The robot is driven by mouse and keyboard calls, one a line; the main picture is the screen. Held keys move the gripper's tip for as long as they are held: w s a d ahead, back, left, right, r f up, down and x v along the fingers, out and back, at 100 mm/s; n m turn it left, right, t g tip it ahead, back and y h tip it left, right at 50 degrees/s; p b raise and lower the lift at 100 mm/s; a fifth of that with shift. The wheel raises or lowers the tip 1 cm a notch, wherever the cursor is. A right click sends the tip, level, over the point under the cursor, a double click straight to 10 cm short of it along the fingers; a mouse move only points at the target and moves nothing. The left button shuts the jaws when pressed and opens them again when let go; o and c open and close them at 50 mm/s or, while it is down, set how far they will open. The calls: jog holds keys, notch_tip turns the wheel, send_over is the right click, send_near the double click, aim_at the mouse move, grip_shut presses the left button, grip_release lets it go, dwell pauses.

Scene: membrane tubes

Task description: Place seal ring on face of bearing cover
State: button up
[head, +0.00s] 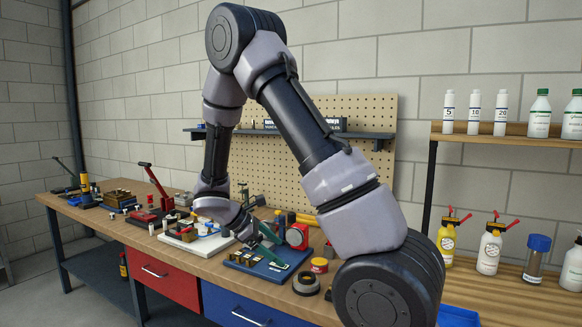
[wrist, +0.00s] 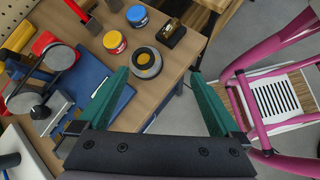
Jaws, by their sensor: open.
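A round grey part with a dark ring on its face and a yellowish centre (wrist: 146,62) lies on the bench in the wrist view, just beyond and between my fingertips. It also shows in the head view (head: 306,284), at the bench's front edge. It may be the bearing cover; I cannot tell whether the dark ring is a separate seal ring. My gripper (wrist: 160,74) has two green fingers spread wide, with nothing between them. In the head view my gripper (head: 289,252) hangs over the blue board. No loose seal ring can be made out for certain.
A blue board (head: 240,266) with metal parts lies left of the round part. A yellow tub (wrist: 115,42), a blue tub (wrist: 137,14) and a dark block (wrist: 171,33) stand near it. A red device (wrist: 60,55) is at left. A pink-framed chair (wrist: 235,80) is off the bench.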

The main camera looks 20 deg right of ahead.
jog(key=s+r+m+t+y, duration=0.2)
jog(key=s+r+m, duration=0.3)
jog(key=r, duration=0.4)
jog(key=s+a+r+m+t+y, duration=0.1)
jog(key=s+r+m+t+y, duration=0.2)
jog(key=r, duration=0.6)
jog(key=s+a+r+m+t+y, duration=0.1)
jog(key=s+r+m+t+y, duration=0.1)
jog(key=s+r+m+y, duration=0.4)
notch_tip(320, 180, up, 4)
jog(key=s+m, duration=0.2)
jog(key=m, duration=0.1)
jog(key=shift+s+m+t, duration=0.2)
jog(key=shift+m+t, duration=0.2)
jog(key=shift+f, duration=0.1)
